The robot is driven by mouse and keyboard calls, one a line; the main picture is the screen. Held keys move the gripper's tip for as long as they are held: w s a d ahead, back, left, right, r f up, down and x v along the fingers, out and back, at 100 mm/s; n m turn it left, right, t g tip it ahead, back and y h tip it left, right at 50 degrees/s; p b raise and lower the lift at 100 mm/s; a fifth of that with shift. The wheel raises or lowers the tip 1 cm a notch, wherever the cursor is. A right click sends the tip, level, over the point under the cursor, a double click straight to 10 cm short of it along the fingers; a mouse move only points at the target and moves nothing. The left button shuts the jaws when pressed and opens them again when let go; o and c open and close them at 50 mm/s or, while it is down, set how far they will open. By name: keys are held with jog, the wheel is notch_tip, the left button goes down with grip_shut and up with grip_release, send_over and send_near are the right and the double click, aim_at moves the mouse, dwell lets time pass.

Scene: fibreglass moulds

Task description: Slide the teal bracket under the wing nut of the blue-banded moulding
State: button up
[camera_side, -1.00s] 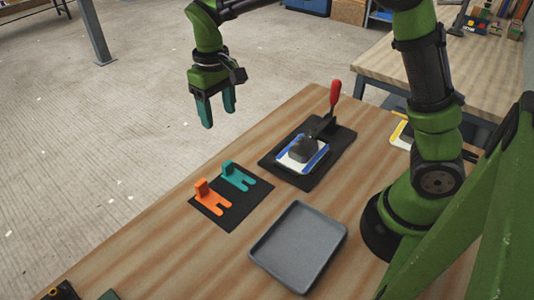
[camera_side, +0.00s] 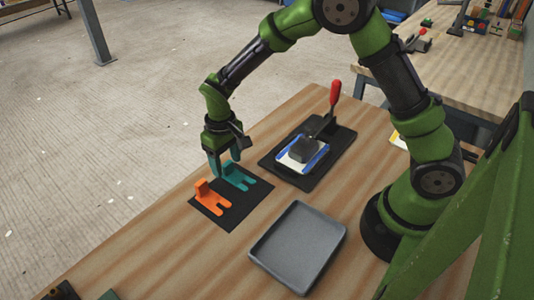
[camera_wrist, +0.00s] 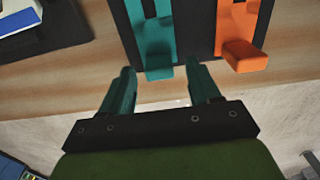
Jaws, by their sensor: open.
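The teal bracket (camera_side: 238,177) lies on a black mat with its forked end toward the lower right and its upright block at the upper left. In the wrist view the teal bracket (camera_wrist: 157,50) has its block end just ahead of and between my fingers. My gripper (camera_side: 223,167) is open, low over that block end; contact cannot be told. Its two teal fingers (camera_wrist: 158,84) show apart in the wrist view. The blue-banded moulding (camera_side: 291,160) is a white piece with blue edges on a black base, under a dark clamp (camera_side: 307,150) with a red handle. The wing nut is not distinguishable.
An orange bracket (camera_side: 211,198) lies beside the teal one on the black mat (camera_side: 230,219); it also shows in the wrist view (camera_wrist: 243,50). A grey tray (camera_side: 297,246) stands at the front. Bare tabletop lies between mat, tray and clamp base.

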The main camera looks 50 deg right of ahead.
jog(key=shift+f, duration=0.75)
jog(key=c, duration=1.1)
jog(key=shift+r, duration=0.1)
